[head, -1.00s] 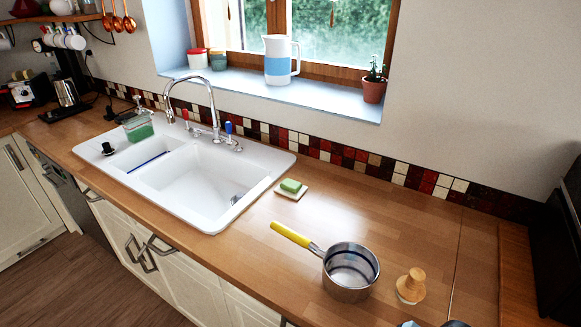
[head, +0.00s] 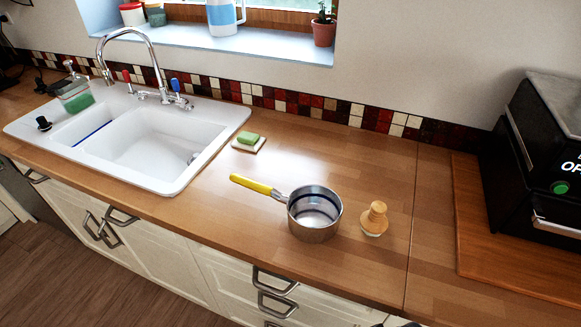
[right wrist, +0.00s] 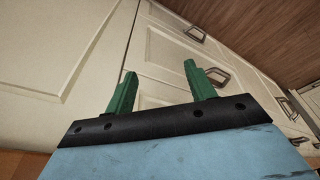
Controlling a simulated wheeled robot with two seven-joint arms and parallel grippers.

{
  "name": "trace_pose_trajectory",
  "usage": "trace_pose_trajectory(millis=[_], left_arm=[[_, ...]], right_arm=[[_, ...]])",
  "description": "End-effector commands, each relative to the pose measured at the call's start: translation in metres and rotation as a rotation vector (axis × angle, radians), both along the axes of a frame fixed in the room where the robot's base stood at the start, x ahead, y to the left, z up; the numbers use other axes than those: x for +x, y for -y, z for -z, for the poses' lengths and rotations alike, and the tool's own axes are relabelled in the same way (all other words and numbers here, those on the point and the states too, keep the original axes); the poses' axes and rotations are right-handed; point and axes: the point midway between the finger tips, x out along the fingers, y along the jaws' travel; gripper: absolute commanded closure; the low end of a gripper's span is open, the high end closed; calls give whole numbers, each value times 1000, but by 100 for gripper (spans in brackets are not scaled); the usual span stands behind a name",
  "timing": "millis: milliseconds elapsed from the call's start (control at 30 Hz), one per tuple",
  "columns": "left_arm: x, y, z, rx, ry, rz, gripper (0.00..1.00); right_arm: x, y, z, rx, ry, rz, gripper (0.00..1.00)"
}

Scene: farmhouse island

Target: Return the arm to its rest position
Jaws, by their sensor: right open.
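My right gripper (right wrist: 160,88) shows in the right wrist view with its two green fingers apart and nothing between them. Cream cabinet fronts (right wrist: 75,50) and dark handles lie beyond the fingers. In the head view neither gripper can be made out; only a small bit of something grey and dark shows at the bottom edge, right of the middle. My left gripper is not in view.
A steel saucepan (head: 315,222) with a yellow handle stands on the wooden counter (head: 350,160), beside a wooden-topped brush (head: 375,218). A green sponge (head: 248,139) lies near the white sink (head: 160,150). A black appliance (head: 535,150) stands at the right.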

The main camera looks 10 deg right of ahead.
Motion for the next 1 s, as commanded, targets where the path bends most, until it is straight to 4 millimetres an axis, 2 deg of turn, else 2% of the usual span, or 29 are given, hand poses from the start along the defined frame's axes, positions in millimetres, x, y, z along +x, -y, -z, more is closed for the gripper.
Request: trace_pose_trajectory(millis=[33,200,367,500,600,700,833,1000], left_arm=[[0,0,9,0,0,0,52],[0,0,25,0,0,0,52],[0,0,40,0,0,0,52],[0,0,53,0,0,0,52],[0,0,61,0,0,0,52],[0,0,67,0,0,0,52],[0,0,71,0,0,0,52],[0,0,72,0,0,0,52]], right_arm=[[-5,0,32,-2,-17,-2,45],[-29,3,122,-5,-52,-9,45],[-65,9,197,-9,-83,-16,45],[-105,15,252,-13,-111,-23,45],[-135,21,282,-15,-129,-27,45],[-162,26,302,-17,-143,-30,45],[-183,31,316,-20,-151,-34,45],[-192,32,319,-20,-154,-35,45]])
